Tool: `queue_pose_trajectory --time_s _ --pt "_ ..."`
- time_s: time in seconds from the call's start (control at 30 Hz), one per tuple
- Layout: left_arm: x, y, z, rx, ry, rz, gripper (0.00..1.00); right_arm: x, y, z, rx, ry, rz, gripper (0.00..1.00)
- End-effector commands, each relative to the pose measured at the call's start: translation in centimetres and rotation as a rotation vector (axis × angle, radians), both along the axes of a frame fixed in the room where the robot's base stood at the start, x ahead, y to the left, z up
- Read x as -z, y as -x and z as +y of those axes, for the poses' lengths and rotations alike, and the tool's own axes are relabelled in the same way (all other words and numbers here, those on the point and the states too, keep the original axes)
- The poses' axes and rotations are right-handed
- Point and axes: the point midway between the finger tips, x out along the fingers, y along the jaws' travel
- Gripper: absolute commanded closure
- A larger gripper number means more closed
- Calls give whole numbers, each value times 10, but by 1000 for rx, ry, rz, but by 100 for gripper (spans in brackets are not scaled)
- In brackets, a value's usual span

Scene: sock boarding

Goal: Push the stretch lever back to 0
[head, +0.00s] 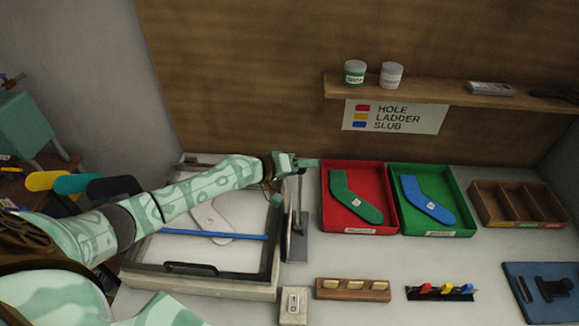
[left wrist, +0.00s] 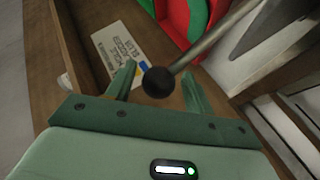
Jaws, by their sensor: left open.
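The stretch lever is a grey metal rod (left wrist: 212,38) with a black ball knob (left wrist: 158,82), seen in the left wrist view. My left gripper (left wrist: 160,78) is open, with one finger on each side of the knob; I cannot tell whether either finger touches it. In the head view my left gripper (head: 305,163) is at the back right corner of the boarding frame (head: 200,288), above the narrow lever mount (head: 300,245). The knob is hard to make out there, and no scale mark is readable. My right gripper is not in view.
A red tray (head: 327,205) with a green sock and a green tray (head: 460,205) with a blue sock stand close right of the gripper. A blue bar (head: 205,235) crosses a pale sock form in the frame. A wooden holder (head: 352,290) and a small switch box (head: 293,305) sit in front.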

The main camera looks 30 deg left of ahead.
Motion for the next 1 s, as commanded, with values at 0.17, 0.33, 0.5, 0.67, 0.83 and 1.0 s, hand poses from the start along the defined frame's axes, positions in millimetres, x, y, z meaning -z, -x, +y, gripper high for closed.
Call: queue_pose_trajectory --time_s 0.17,0.33,0.5,0.67,0.83,1.0 --pt "-13 23 14 1 -4 0 48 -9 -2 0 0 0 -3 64" --pt "-31 61 36 1 -6 3 48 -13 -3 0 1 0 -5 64" --pt "-46 97 57 2 -7 6 48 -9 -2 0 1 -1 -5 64" --pt "-55 118 69 0 -4 6 48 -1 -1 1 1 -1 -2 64" --pt "-63 126 73 1 -1 3 48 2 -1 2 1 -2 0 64" --pt "-65 126 73 1 -1 1 48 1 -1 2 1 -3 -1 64"
